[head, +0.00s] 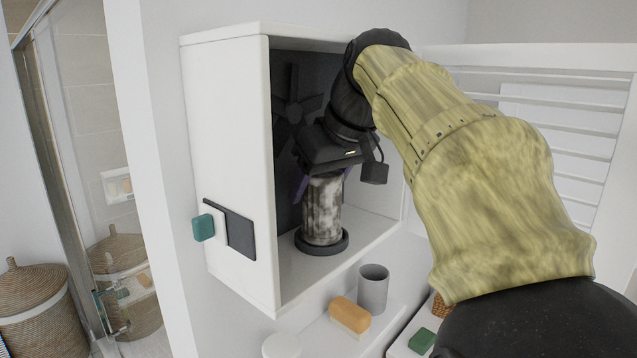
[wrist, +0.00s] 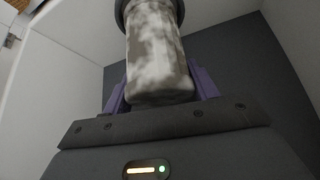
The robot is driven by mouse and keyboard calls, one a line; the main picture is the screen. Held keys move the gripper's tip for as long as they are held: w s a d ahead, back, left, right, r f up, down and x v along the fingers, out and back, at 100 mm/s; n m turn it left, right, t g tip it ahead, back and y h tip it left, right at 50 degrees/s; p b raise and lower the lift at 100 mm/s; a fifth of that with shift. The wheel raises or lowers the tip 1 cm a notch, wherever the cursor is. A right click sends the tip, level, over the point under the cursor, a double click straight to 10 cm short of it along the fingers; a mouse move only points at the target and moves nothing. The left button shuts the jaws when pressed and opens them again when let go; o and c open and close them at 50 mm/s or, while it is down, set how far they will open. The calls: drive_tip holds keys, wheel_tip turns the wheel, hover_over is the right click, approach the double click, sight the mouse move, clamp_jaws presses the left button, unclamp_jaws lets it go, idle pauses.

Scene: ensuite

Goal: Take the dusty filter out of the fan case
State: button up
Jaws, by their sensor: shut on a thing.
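The dusty filter (head: 322,210) is a mottled grey-white cylinder standing upright inside the white fan case (head: 226,150). Its lower end sits at a dark round base ring (head: 321,241) on the case floor; I cannot tell whether it is seated in it or just above. My gripper (head: 322,184) reaches in from above with its purple fingers on both sides of the filter's upper part, shut on it. In the wrist view the filter (wrist: 158,55) lies between the purple fingers (wrist: 162,90), with the dark ring at its far end.
A dark fan (head: 293,108) is on the case's back wall. The slatted cover (head: 560,110) stands open at the right, behind my arm. Below the case are a grey cup (head: 373,289), an orange-topped brush (head: 350,314) and a green block (head: 421,341).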

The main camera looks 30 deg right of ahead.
drive_tip(key=shift+s+r+p, duration=0.15)
drive_tip(key=shift+r+p, duration=0.55)
drive_tip(key=shift+r, duration=0.15)
